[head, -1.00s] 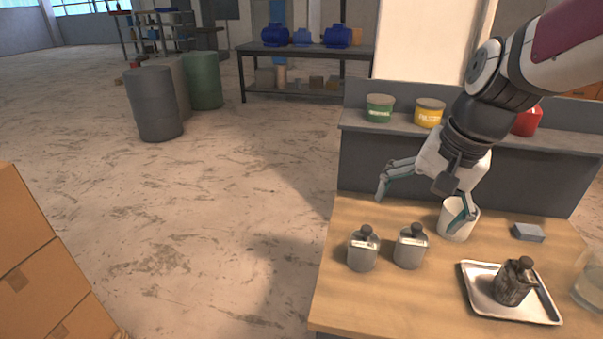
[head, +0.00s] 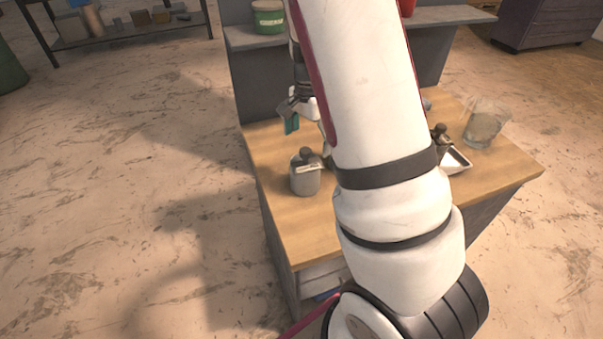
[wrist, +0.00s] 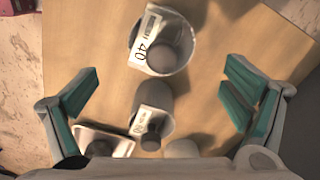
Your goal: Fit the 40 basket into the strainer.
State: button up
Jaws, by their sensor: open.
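The 40 basket (wrist: 178,62) is a grey round vessel with a dark knob and a white tag reading 40, upright on the table in the wrist view. In the head view, a grey tagged vessel (head: 305,178), apparently the same one, stands at the table's left side. My gripper (wrist: 160,82) is open and empty, its teal fingers spread wide. In the head view, my gripper (head: 308,135) is just behind the vessel, partly covered by my arm. A pale round edge (wrist: 180,148) low in the wrist view may be the white cup, perhaps the strainer; my arm hides it in the head view.
A second tagged vessel (wrist: 146,94) stands close by. A clear beaker (head: 485,125) stands at the table's right. A green tub (head: 268,20) sits on the back shelf. The table's front left (head: 300,235) is clear.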

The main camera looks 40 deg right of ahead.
aim_at(308, 150)
notch_tip(308, 150, down, 4)
jog(key=shift+f, duration=0.25)
jog(key=shift+a+f+p, duration=0.2)
jog(key=shift+f+p, duration=0.15)
jog(key=shift+f, duration=1.2)
jog(key=shift+a+f+p, duration=0.15)
jog(key=shift+f+p, duration=0.2)
jog(key=shift+f, duration=1.15)
jog(key=shift+c, duration=0.5)
jog(key=c, duration=1.4)
jog(key=shift+w+r, duration=0.1)
